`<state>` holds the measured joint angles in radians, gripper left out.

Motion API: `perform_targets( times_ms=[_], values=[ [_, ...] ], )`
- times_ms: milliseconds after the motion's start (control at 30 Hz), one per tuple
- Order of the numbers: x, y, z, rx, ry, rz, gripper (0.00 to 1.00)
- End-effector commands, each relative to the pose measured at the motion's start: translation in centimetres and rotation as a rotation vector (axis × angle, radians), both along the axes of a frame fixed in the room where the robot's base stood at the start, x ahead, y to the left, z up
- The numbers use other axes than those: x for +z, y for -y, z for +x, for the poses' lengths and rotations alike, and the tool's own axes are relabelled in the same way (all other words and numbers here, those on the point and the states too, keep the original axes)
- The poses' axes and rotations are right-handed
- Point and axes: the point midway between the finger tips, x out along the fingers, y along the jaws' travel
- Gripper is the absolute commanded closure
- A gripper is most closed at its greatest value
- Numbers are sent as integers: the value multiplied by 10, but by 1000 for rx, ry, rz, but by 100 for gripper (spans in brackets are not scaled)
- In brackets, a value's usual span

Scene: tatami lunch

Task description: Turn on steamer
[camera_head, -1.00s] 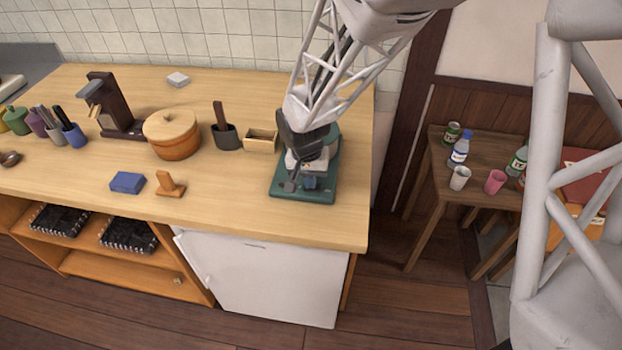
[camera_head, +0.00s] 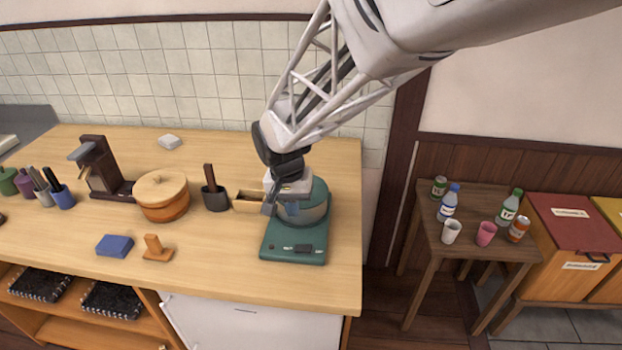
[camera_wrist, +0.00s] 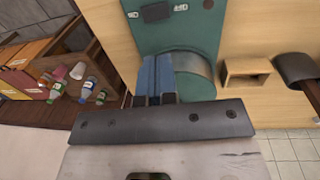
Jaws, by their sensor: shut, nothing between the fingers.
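A green appliance (camera_head: 272,251), which looks like the steamer, stands at the right end of the wooden counter. It has a flat base in front and a rounded metal-grey and green body behind. A black switch (camera_head: 303,248) sits on the front of the base. It also shows in the wrist view (camera_wrist: 156,12), with a small white mark beside it. My gripper (camera_head: 291,210) is above the rounded body, behind the switch, and partly hides the body. In the wrist view its blue fingers (camera_wrist: 155,62) are together and empty, apart from the switch.
A lidded wooden pot (camera_head: 163,203), a dark cup (camera_head: 215,198) and a small wooden box (camera_head: 250,202) stand left of the appliance. A blue block (camera_head: 115,245) and a wooden stand (camera_head: 156,249) lie nearer the front. A side table (camera_head: 474,204) holds bottles and cups. Counter in front is clear.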

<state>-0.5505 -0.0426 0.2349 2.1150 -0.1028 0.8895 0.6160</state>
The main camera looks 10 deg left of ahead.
Motion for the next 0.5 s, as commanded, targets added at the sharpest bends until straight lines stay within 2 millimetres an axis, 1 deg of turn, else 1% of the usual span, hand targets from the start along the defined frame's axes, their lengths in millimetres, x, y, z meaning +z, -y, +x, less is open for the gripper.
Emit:
perform_targets(
  times_ms=[33, 100, 200, 500],
  values=[
    [7, -1, 0, 0, 2, 1, 100],
    [13, -2, 0, 0, 2, 1, 100],
    [19, -3, 0, 0, 0, 0, 100],
    [24, -3, 0, 0, 0, 0, 100]
  ],
)
